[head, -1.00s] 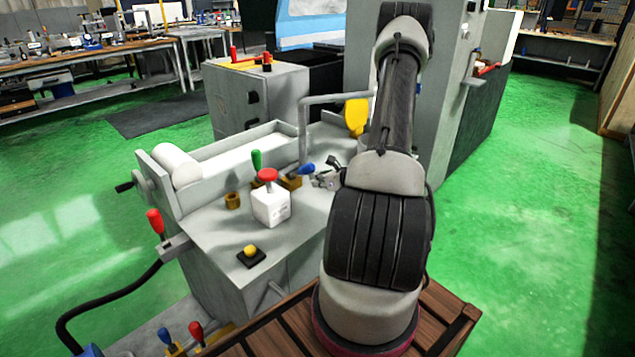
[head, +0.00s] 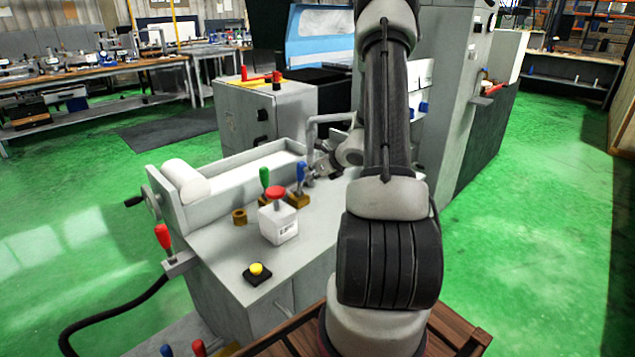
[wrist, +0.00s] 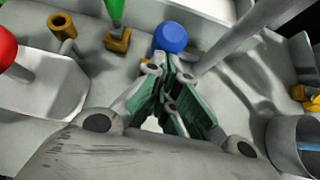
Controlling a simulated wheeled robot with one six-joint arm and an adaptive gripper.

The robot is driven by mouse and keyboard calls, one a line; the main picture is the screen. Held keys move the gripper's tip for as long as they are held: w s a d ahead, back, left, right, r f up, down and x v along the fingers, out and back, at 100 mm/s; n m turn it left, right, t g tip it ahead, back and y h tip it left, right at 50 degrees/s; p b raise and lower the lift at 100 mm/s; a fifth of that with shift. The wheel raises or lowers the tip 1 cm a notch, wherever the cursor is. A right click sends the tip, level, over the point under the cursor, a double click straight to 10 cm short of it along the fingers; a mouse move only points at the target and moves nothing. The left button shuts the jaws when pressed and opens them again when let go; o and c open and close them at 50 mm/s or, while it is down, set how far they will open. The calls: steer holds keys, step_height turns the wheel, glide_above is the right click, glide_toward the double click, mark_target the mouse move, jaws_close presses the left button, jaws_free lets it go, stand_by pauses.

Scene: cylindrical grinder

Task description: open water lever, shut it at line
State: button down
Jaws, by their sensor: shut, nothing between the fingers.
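A blue-handled lever (head: 301,172) on a brass base stands nearly upright on the grey machine top. In the wrist view its round blue end (wrist: 170,38) lies just beyond my fingertips. A green-handled lever (head: 264,178) on a brass base stands to its left, and it also shows in the wrist view (wrist: 116,12). My gripper (head: 313,170) is shut and empty, close to the right side of the blue handle. The wrist view shows the fingers (wrist: 172,72) together; I cannot tell whether they touch the handle. No mark or line is clear in either view.
A brass ring (head: 239,216), a yellow button (head: 257,268) and a red-handled lever (head: 163,237) are nearby. My arm hides the machine's right side.

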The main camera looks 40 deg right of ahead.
mark_target(305, 166)
steer(key=shift+w+a+r, duration=0.1)
steer(key=shift+w+r, duration=0.25)
steer(key=shift+w, duration=0.3)
steer(key=shift+w+a+r, duration=0.1)
steer(key=shift+w+r, duration=0.2)
steer(key=shift+w, duration=0.35)
steer(key=shift+w+r, duration=0.15)
